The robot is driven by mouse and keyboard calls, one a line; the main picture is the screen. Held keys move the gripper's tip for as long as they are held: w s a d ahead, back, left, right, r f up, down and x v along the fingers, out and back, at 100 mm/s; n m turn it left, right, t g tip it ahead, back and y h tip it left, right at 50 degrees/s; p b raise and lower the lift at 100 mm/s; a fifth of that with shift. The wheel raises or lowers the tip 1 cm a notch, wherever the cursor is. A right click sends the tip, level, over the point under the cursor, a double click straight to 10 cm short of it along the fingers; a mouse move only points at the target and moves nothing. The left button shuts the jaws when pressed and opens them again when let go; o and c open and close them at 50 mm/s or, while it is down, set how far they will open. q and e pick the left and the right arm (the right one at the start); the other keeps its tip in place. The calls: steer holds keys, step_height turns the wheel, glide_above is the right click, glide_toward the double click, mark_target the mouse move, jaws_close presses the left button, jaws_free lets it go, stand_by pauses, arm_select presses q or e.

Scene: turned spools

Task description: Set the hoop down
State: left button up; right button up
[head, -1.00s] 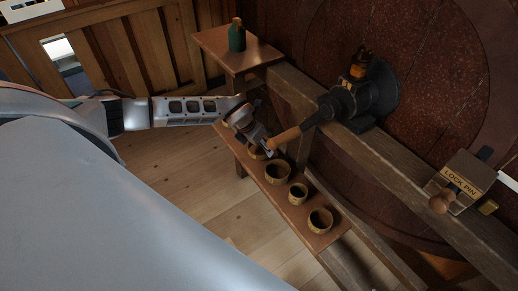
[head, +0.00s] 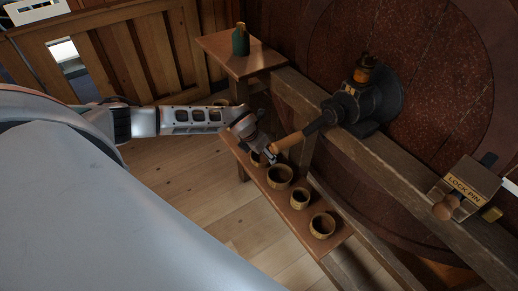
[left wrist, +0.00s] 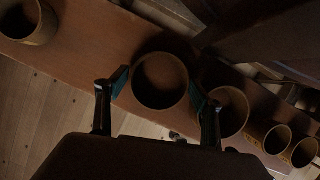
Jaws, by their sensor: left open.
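A round wooden hoop (left wrist: 160,103) stands on the narrow wooden shelf, between the two fingers of my left gripper (left wrist: 160,86) in the left wrist view. The fingers are open, one on each side of it; I cannot tell whether either touches. In the head view my left gripper (head: 268,157) is low over the shelf (head: 283,204), and the hoop (head: 257,160) is partly hidden by it. My right gripper is not in view.
More hoops stand in a row, including a wide one (head: 279,177), a small one (head: 299,199) and an end one (head: 322,226). A wooden-handled lever (head: 287,143) passes close to my gripper. A green bottle (head: 241,40) stands on the upper shelf.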

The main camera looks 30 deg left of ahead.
arm_select(q)
steer(key=v, duration=1.2)
